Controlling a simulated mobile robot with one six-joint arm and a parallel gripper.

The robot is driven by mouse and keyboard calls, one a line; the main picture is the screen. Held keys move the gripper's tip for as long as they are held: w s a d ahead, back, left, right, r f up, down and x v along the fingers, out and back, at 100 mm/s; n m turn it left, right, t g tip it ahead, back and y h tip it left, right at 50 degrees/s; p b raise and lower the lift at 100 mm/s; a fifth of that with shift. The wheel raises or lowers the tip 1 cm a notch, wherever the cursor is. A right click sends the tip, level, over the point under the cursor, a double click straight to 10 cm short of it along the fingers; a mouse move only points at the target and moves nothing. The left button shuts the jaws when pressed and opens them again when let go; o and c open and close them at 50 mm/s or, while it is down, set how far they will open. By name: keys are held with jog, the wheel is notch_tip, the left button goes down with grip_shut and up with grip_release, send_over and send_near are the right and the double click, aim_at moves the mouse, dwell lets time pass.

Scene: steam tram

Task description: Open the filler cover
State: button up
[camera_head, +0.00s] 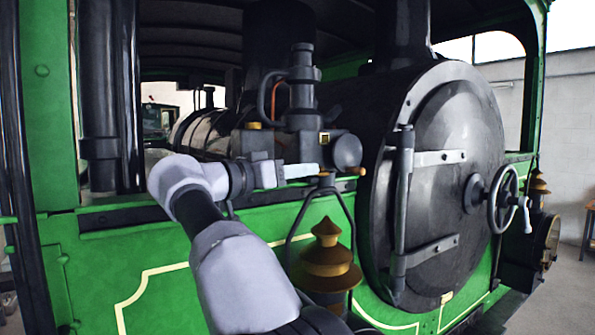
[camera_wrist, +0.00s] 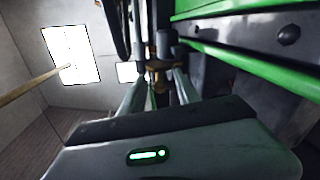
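I cannot pick out the filler cover with certainty. In the head view, a dark rounded fitting (camera_head: 346,151) and a small brass cap (camera_head: 254,125) sit along the top edge of the green side, left of the smokebox door. My gripper (camera_head: 318,170) reaches right along that edge, just below the rounded fitting. In the wrist view, its two pale fingers (camera_wrist: 158,88) stand apart, with a dark and brass fitting (camera_wrist: 158,66) showing beyond and between their tips. I cannot tell whether they touch it.
A brass-topped lantern (camera_head: 326,258) hangs by its dark handle below my gripper. The round smokebox door (camera_head: 440,180) with its handwheel (camera_head: 503,198) is at right. A black pipe (camera_head: 303,90) rises behind my gripper. Green bodywork (camera_wrist: 250,62) runs close along the right in the wrist view.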

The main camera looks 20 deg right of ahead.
jog(key=shift+a, duration=0.15)
jog(key=v, duration=1.7)
jog(key=shift+a, duration=0.15)
